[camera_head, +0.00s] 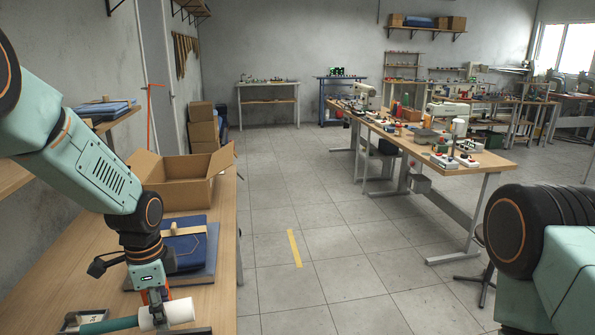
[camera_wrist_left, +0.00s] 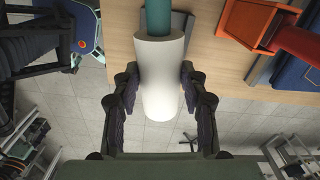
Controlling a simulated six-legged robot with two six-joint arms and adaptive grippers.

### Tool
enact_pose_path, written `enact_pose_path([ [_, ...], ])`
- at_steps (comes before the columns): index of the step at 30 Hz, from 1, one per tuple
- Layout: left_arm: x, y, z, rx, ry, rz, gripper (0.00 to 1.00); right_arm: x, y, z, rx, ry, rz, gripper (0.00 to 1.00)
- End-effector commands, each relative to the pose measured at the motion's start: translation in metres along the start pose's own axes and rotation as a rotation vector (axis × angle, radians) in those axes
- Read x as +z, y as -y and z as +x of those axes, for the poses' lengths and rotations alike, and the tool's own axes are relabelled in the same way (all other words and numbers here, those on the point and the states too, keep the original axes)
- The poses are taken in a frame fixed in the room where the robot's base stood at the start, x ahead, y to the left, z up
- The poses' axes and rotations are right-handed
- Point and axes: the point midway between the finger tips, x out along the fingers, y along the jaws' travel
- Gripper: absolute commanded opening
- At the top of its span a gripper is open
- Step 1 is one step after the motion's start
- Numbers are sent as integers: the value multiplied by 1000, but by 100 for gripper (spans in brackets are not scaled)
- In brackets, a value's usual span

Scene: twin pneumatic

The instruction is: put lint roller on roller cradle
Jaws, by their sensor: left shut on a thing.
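The lint roller has a white roll (camera_head: 172,313) and a teal handle (camera_head: 108,325). It lies roughly level at the lower left of the head view, just over or on the wooden bench. My left gripper (camera_head: 158,308) points down and is shut on the white roll. In the left wrist view, the white roll (camera_wrist_left: 160,75) sits between both dark fingers, with the teal handle (camera_wrist_left: 158,18) beyond it. A grey frame-like piece (camera_head: 72,322) by the handle's end may be the roller cradle; it is partly cut off. My right gripper is out of view; only its arm shows.
An open cardboard box (camera_head: 185,183) and a blue folded item (camera_head: 185,246) on a grey board stand behind my left gripper on the bench (camera_head: 222,285). Open floor lies right.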

Motion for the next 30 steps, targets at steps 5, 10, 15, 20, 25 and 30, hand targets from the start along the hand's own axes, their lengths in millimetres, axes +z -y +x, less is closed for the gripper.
enact_pose_path([
  [5,-10,-20,7,0,2,-265,0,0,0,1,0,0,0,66],
  [10,-26,-46,20,-2,4,-552,0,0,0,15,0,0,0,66],
  [15,-47,-77,38,-6,4,-877,0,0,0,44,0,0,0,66],
  [20,-59,-100,54,-6,1,-1093,0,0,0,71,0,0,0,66],
  [25,-65,-116,69,-4,-1,-1200,0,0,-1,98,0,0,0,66],
  [30,-67,-121,77,-2,-2,-1195,0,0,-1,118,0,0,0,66],
])
